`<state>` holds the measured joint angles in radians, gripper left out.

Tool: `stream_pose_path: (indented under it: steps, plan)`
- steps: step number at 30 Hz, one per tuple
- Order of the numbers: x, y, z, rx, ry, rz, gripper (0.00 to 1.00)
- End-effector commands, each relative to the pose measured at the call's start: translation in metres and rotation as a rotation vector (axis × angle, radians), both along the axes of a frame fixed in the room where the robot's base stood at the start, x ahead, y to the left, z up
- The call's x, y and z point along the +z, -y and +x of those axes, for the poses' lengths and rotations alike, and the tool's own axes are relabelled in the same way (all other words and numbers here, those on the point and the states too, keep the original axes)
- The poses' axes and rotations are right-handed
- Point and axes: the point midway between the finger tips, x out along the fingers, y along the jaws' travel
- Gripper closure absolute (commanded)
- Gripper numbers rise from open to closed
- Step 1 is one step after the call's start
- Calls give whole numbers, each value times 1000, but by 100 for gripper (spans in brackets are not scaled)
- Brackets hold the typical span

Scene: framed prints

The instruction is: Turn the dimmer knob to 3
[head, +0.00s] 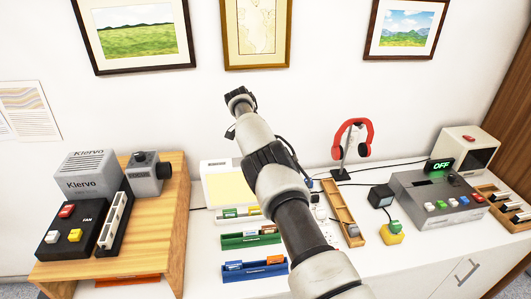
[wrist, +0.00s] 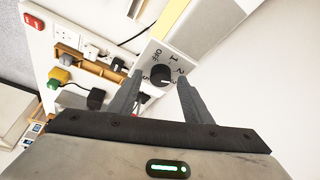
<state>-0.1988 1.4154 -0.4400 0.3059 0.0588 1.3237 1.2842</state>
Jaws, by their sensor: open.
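The dimmer knob (wrist: 160,76) is a round black knob on a white plate (wrist: 152,52), in the middle of the wrist view. The plate has dark markings around the knob, among them OFF, 1 and 2. The knob's pointer is too small to read for certain. My gripper (wrist: 159,82) is open, one finger on each side of the knob in the picture. I cannot tell whether either finger touches it. In the head view I cannot make out the knob, and my arm crosses the middle of the counter.
In the head view, a wooden stand (head: 172,222) with a Klervo device (head: 87,172) is at left. Small trays (head: 250,241) lie beside my arm.

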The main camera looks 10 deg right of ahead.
Motion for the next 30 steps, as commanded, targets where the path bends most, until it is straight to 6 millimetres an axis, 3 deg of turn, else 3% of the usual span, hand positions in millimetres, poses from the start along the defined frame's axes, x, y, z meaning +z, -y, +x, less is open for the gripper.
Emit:
stream_pose_path:
  steps: [5, 18, 24, 30]
  plan:
    - [24, -10, -3, 2, 3, 2, 55]
    - [125, -46, -20, 2, 4, 2, 55]
    - [151, -56, -25, 1, 3, 1, 55]
    - [159, -60, -27, 1, 2, 1, 55]
